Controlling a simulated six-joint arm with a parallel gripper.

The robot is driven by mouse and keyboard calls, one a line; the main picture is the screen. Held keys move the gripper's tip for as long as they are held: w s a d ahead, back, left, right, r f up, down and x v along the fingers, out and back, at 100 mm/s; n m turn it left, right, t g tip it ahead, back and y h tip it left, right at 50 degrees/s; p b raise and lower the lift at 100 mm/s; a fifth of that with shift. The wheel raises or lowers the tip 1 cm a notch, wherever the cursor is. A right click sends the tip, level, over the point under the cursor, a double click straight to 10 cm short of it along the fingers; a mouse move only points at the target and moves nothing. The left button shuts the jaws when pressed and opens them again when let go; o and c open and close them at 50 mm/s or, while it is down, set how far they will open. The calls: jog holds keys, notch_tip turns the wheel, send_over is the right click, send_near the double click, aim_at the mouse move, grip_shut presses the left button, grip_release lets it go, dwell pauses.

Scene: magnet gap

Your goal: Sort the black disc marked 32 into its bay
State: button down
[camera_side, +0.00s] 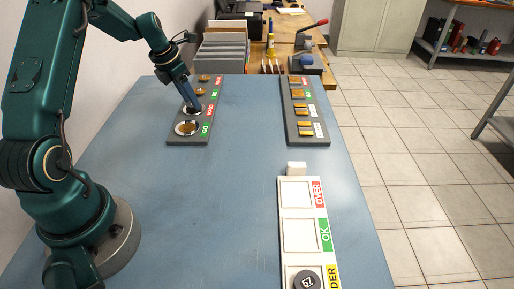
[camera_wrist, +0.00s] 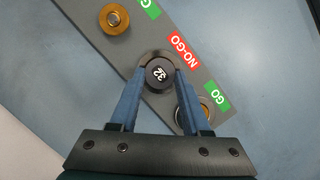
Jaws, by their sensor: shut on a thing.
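The black disc marked 32 (camera_wrist: 158,74) is between the blue fingertips of my gripper (camera_wrist: 158,80) in the wrist view, and the gripper is shut on it. It is over the NO-GO spot of the dark grey gauge plate (camera_wrist: 205,60); I cannot tell whether it touches the plate. In the side view my gripper (camera_side: 192,106) points down at the left gauge plate (camera_side: 188,139), hiding most of the disc. The white sorting tray (camera_side: 296,258) lies at the front right, with bays labelled OVER (camera_side: 317,194), OK (camera_side: 325,234) and a partly cut-off "DER" (camera_side: 333,277).
A second gauge plate (camera_side: 318,141) with brass pieces stands at the back right. A small white block (camera_side: 296,168) stands behind the tray. The middle of the blue table (camera_side: 225,205) is clear.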

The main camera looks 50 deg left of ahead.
aim_at(191, 106)
jog(key=shift+r, duration=2.5)
jog(key=shift+s+d+f+m, duration=0.15)
jog(key=shift+d+m, duration=0.1)
jog(key=shift+m, duration=0.55)
jog(key=d+m+g+h, duration=0.1)
jog(key=d+m, duration=0.5)
jog(key=d, duration=0.5)
jog(key=d+m+g+h, duration=0.1)
jog(key=d+m, duration=0.5)
jog(key=d, duration=0.5)
jog(key=d+m+g+h, duration=0.1)
jog(key=d+m+g, duration=0.1)
jog(key=d+m, duration=0.4)
jog(key=shift+s+d+m, duration=0.2)
jog(key=shift+d, duration=1.25)
jog(key=shift+s+d+m, duration=0.15)
jog(key=shift+d+m, duration=0.05)
jog(key=shift+d, duration=1.25)
jog(key=s+d+m, duration=0.1)
jog(key=s+d, duration=0.1)
jog(key=d, duration=0.1)
jog(key=s+d+m, duration=0.1)
jog(key=s+d, duration=0.1)
jog(key=d, duration=0.1)
jog(key=s+d+m+g, duration=0.1)
jog(key=s+d, duration=0.1)
jog(key=d, duration=0.1)
jog(key=shift+d+m, duration=0.25)
jog(key=shift+m, duration=0.15)
jog(key=shift+f, duration=0.1)
